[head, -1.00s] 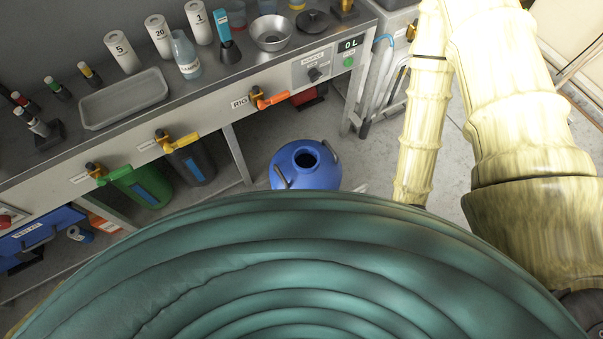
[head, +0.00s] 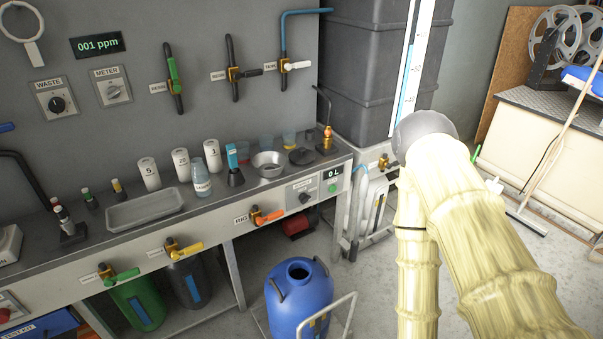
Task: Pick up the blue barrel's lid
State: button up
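The blue barrel (head: 288,309) stands upright on the floor in front of the bench, at the bottom middle of the head view. Its round top opening is dark and uncovered. A small dark round disc with a knob (head: 302,156) lies on the right part of the bench top, next to a metal bowl. It looks like a lid, but I cannot tell for sure that it belongs to the barrel. My cream-coloured arm is at the right. My gripper is not visible in this view.
A wheeled frame (head: 343,319) stands around the barrel. The bench (head: 196,219) carries a tray (head: 144,209), white cylinders and a bottle. Coloured valve handles, including an orange one (head: 269,217), stick out of its front. A large dark tank (head: 378,65) stands behind. Floor right of the barrel looks clear.

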aim_at(302, 156)
jog(key=z, duration=0.05)
jog(key=k, duration=0.25)
jog(key=u, duration=1.4)
jog(key=i, duration=1.8)
jog(key=z, duration=1.2)
